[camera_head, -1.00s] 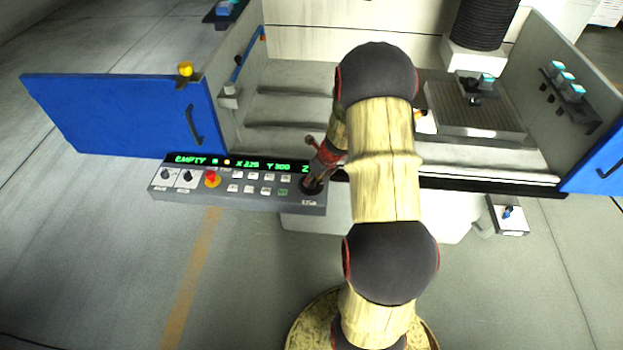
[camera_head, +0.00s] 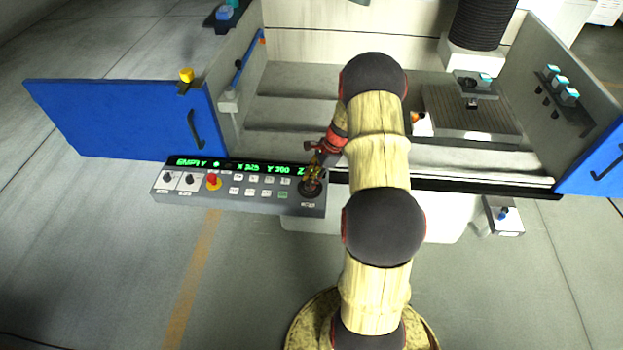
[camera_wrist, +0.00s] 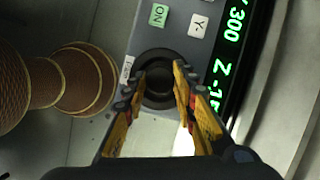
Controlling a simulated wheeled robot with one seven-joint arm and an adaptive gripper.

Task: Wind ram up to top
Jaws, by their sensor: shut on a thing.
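The control panel (camera_head: 240,196) is a grey box with a green-lit display. Its round black knob (camera_head: 312,190) sits at the right end, and it also shows in the wrist view (camera_wrist: 158,92). My gripper (camera_head: 314,180) reaches down onto this knob. In the wrist view its two yellow-and-black fingers (camera_wrist: 160,78) are shut on opposite sides of the knob. The display (camera_wrist: 228,50) reads Y 300 and a negative Z value, its end partly hidden by a finger. A black ribbed column (camera_head: 484,24), apparently the ram, stands above a white block (camera_head: 468,54) at the upper right; its top is out of view.
A red button (camera_head: 213,181) and several keys lie left of the knob. Blue doors stand open at left (camera_head: 120,120) and right (camera_head: 597,150). A grey plate (camera_head: 480,115) lies in the tank under the column. My arm hides part of the tank.

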